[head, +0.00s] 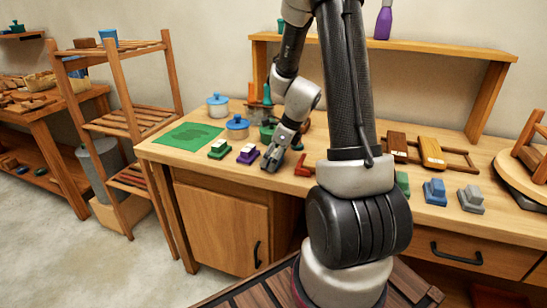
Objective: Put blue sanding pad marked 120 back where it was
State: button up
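A blue sanding pad (434,192) sits on the workbench top, right of my arm, near the front edge. No number can be read on it at this size. A grey pad (471,199) is to its right, and a green pad (402,183) is to its left, partly hidden by my arm. My gripper (268,165) points down low over the bench's front left part, well left of the blue pad and just right of a purple pad (248,153). Its fingers are small and dark, so I cannot tell whether they are open or hold anything.
Another green pad (219,149) stands left of the purple one. A green mat (188,136), blue-lidded pots (237,128) and a red item (304,168) are on the bench. Wooden frames (431,152) lie behind the blue pad. A raised shelf (430,48) spans the back.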

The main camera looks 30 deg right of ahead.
jog(key=o, duration=1.2)
jog(key=shift+f, duration=0.1)
jog(key=v, duration=1.2)
jog(key=shift+s+a+r+n+t+h, duration=0.1)
jog(key=shift+s+a+r+n+h, duration=0.35)
jog(key=shift+s+a+r+n, duration=2.45)
jog(key=shift+s+d+r+n+t+h, duration=0.15)
jog(key=shift+s+r+n+h, duration=0.65)
jog(key=shift+s+n, duration=4.35)
jog(key=shift+s+a+r+n+t+h, duration=0.15)
jog(key=shift+s+a+r+n, duration=1.6)
jog(key=shift+n, duration=4.4)
jog(key=shift+d+r, duration=0.35)
jog(key=shift+r, duration=0.15)
